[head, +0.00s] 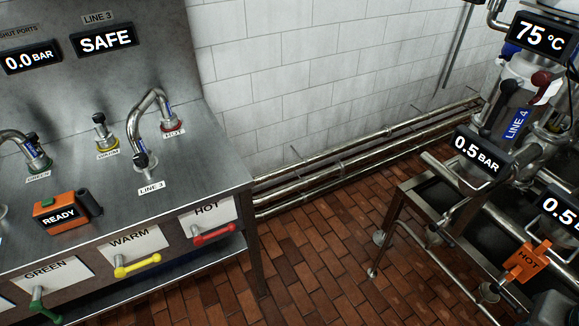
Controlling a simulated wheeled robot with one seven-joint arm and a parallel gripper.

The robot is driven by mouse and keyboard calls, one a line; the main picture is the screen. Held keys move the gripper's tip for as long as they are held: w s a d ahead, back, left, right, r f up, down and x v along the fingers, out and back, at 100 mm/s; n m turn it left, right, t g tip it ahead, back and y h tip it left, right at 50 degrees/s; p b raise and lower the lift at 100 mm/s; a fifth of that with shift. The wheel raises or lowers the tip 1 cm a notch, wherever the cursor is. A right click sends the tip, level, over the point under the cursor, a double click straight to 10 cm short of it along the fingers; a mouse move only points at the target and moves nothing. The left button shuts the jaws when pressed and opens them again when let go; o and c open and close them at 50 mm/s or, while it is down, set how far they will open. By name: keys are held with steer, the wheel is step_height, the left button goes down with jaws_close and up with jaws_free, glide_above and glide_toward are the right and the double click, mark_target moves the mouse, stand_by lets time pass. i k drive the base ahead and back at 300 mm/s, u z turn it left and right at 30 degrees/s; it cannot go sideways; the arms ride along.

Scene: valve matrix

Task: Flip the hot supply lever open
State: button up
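A red lever (215,234) sits on the bench front below a white plate marked HOT (207,212). Its bar lies roughly sideways along the bench edge, rising slightly to the right. My gripper is not in view.
A yellow lever (137,266) under WARM and a green lever (39,308) under GREEN are left of the red one. An orange READY device (61,213) lies on the steel bench (190,185). Brick floor (320,240) is open between bench and LINE 4 stand (412,205).

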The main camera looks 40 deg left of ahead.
mark_target(219, 232)
steer(key=u, duration=2.5)
steer(key=k, duration=0.65)
steer(key=u, duration=0.15)
steer(key=i, duration=1.2)
steer(key=z, duration=0.25)
